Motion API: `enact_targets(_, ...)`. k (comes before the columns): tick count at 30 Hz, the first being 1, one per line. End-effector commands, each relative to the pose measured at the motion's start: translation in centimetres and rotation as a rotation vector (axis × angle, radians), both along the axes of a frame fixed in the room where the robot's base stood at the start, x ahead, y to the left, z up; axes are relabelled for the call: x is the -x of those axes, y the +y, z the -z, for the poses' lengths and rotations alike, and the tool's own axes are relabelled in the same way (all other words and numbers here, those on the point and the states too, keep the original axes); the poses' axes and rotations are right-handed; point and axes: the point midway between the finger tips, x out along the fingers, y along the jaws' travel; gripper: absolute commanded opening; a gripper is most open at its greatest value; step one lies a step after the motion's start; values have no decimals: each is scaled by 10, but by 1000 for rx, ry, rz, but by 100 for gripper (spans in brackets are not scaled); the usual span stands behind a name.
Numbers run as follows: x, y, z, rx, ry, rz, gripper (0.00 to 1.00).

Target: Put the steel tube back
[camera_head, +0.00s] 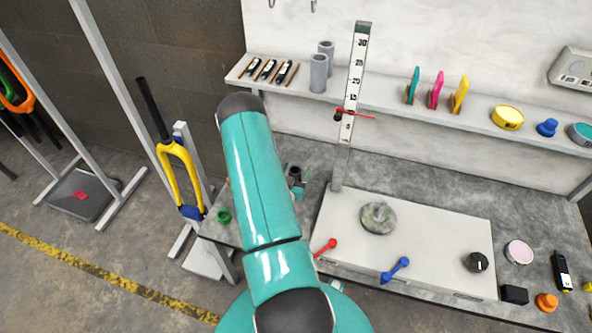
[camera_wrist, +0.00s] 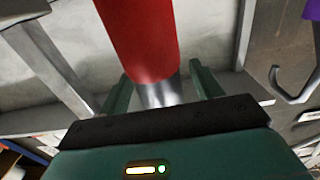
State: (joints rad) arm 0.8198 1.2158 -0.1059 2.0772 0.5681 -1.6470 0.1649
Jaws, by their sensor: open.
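In the wrist view my gripper (camera_wrist: 160,72) is open, with a green finger on each side. A thick red cylinder (camera_wrist: 137,35) with a shiny steel lower end (camera_wrist: 160,93) stands in view between the fingers. I cannot tell whether it touches them, or whether it is the steel tube. In the head view my teal arm hides my gripper and whatever is at it. Two grey cylinders (camera_head: 318,74) stand on the wall shelf (camera_head: 385,105); I cannot tell their material.
A white plate (camera_head: 445,235) with an upright scale (camera_head: 354,75), a round grey piece (camera_head: 378,217), a red lever and a blue lever (camera_head: 395,270) lies on the bench. A yellow fork (camera_head: 180,175) stands left of my arm. A hook (camera_wrist: 290,90) shows right in the wrist view.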

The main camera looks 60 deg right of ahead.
Motion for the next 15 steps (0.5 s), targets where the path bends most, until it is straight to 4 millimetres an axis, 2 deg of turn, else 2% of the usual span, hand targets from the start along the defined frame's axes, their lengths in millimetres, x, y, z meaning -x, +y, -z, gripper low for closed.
enact_targets(15,14,97,1,-3,3,-2,65)
